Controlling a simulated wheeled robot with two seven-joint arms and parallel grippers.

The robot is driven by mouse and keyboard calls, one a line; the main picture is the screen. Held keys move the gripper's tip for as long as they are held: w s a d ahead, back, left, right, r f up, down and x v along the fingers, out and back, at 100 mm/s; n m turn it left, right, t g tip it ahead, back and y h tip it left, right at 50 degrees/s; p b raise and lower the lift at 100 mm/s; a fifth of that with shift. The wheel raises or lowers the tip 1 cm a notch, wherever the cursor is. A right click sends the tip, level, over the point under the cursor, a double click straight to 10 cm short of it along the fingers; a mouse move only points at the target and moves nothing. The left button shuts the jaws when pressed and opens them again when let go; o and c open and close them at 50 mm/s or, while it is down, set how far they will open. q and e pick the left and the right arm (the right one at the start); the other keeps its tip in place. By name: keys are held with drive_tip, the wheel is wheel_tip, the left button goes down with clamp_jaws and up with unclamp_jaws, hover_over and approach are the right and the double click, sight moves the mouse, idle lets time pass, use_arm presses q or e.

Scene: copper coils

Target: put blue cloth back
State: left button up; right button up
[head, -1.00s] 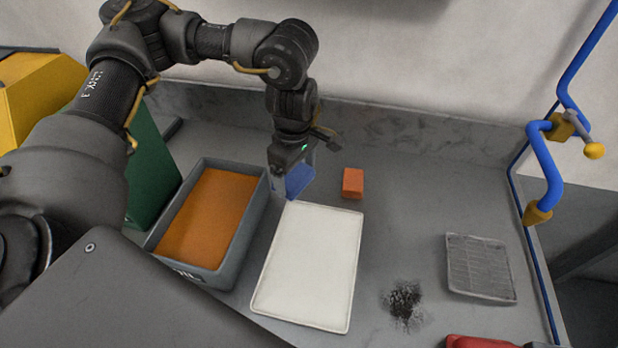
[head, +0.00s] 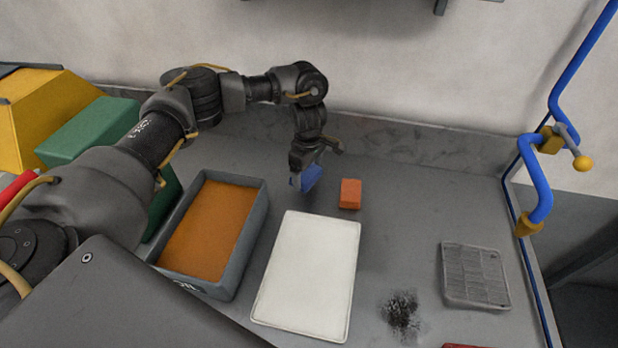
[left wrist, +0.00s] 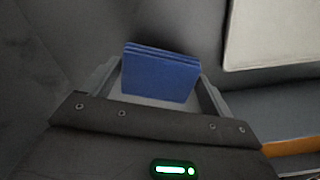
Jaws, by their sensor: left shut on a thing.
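The blue cloth (head: 308,178) is a small folded block. My left gripper (head: 303,182) is shut on it, behind the white tray near the back of the table. In the left wrist view the folded cloth (left wrist: 160,76) sits between the two fingers, its layers showing along the top edge. I cannot tell whether the cloth touches the table. My right gripper is not in view.
An orange block (head: 350,193) stands just right of the cloth. A white tray (head: 308,275) lies in front, with a grey bin (head: 252,225) holding orange contents at its left. A grey grate (head: 475,276) and a dark stain (head: 402,312) are at right.

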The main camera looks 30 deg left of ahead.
sight(308, 172)
use_arm(q)
drive_tip(key=shift+w+f+p, duration=0.2)
drive_tip(key=shift+f+p, duration=0.1)
drive_tip(key=shift+f, duration=1.45)
drive_tip(key=shift+f, duration=0.15)
drive_tip(key=o, duration=0.8)
wheel_tip(308, 172, up, 12)
drive_tip(key=shift+r+b, duration=0.2)
drive_tip(key=shift+b, duration=0.25)
